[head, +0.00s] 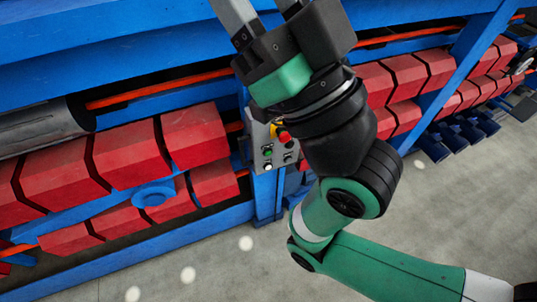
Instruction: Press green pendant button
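The grey pendant box (258,158) is fixed to the blue frame near the middle of the head view. Its small green button (267,152) shows on the front face. A red button (284,137) with some yellow beside it is above right, and a white button (268,167) is below. My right gripper (265,8) is above the pendant in the picture and points up, away from it. Its two grey fingers stand apart with nothing seen between them; their tips are cut off by the top edge. My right wrist covers the pendant's upper right side. My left gripper is not in view.
Blue machine beams (110,45) and rows of red blocks (130,155) stretch behind the pendant on both sides. A dark grey cylinder (45,125) is at the left. The grey floor (230,270) in front is clear, with several pale round spots.

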